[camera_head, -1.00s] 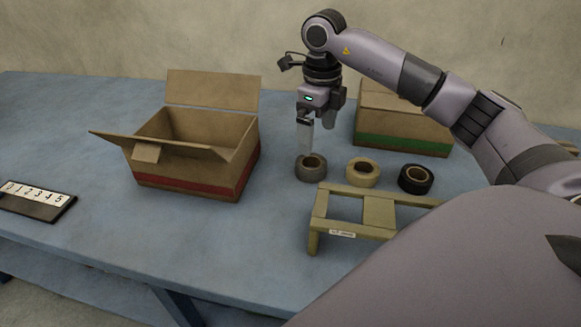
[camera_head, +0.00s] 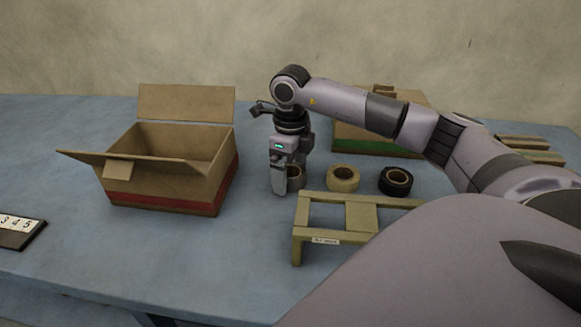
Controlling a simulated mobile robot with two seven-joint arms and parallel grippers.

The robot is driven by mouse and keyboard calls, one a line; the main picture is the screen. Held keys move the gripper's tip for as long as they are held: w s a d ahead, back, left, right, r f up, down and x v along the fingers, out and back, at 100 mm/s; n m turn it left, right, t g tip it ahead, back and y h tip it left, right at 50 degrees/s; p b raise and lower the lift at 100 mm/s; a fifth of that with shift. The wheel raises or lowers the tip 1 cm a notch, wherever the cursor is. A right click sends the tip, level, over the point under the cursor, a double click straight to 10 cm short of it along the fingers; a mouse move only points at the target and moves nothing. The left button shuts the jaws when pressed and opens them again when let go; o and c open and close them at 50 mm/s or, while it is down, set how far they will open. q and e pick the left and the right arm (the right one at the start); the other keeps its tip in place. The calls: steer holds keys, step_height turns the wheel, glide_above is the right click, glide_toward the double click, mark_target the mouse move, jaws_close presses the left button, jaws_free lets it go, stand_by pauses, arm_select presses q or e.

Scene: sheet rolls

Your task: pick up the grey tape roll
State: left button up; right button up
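The grey tape roll (camera_head: 296,176) stands on the blue table, right of the open box. It is partly hidden behind a finger of my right gripper (camera_head: 289,174). That gripper points straight down and is low at the roll, with one finger at the roll's near left side. The other finger is mostly hidden towards the far side. The fingers look spread about the roll; whether they touch it I cannot tell. My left gripper is out of view.
A beige tape roll (camera_head: 343,178) and a black one (camera_head: 396,181) stand to the right. A low wooden frame (camera_head: 299,232) is in front. An open cardboard box (camera_head: 165,190) with a red stripe is left; a green-striped box (camera_head: 352,139) is behind.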

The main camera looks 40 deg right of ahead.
steer(key=c, duration=0.9)
steer(key=shift+r, duration=0.15)
